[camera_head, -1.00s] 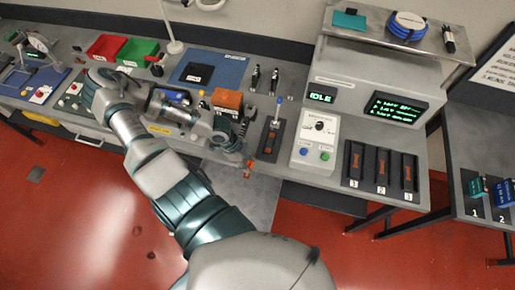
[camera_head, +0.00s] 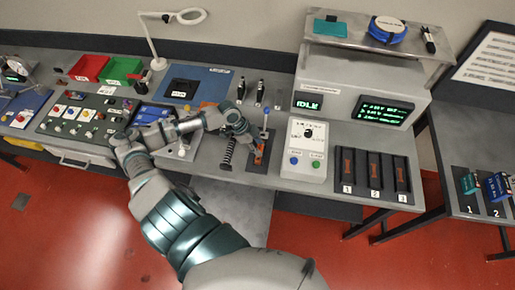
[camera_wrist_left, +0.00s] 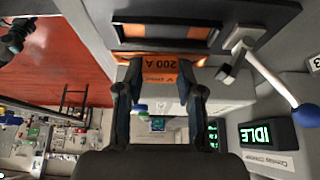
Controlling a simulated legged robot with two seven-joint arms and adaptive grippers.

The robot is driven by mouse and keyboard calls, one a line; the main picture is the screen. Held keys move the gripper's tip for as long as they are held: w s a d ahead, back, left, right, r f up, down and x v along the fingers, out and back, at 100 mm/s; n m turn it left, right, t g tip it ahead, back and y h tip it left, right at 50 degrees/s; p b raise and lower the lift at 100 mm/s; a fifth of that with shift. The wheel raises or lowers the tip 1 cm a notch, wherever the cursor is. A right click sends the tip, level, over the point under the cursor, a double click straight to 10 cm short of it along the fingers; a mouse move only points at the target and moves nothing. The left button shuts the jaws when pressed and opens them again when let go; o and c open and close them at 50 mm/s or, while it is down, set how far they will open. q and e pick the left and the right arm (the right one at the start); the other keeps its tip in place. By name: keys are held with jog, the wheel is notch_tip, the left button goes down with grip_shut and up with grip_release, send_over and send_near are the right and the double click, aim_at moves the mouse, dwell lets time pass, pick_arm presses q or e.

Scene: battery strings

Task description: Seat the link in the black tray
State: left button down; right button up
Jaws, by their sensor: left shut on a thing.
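My left gripper (camera_head: 256,151) is shut on the link, an orange block marked 200 A (camera_wrist_left: 160,68), which shows between the fingertips in the left wrist view (camera_wrist_left: 160,95). The black tray (camera_head: 250,168) lies on the bench under the gripper, which hides part of it. In the left wrist view the tray's dark recess with orange inside (camera_wrist_left: 165,32) is just beyond the link. I cannot tell whether link and tray touch. A lever with a blue knob (camera_head: 266,111) stands at the tray's far end. My right gripper is not in view.
A white control box (camera_head: 305,150) stands close right of the tray. A black ribbed part (camera_head: 227,154) is close on its left. Three numbered black slots (camera_head: 374,175) lie further right. A grey cabinet with an IDLE display (camera_head: 308,103) stands behind.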

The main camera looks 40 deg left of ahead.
pick_arm(q)
jog(key=shift+w+a, duration=0.25)
jog(key=shift+w, duration=0.05)
jog(key=shift+f, duration=1.8)
jog(key=c, duration=0.7)
grip_release()
jog(key=p+v, duration=0.1)
jog(key=v, duration=1.1)
jog(key=shift+s, duration=0.1)
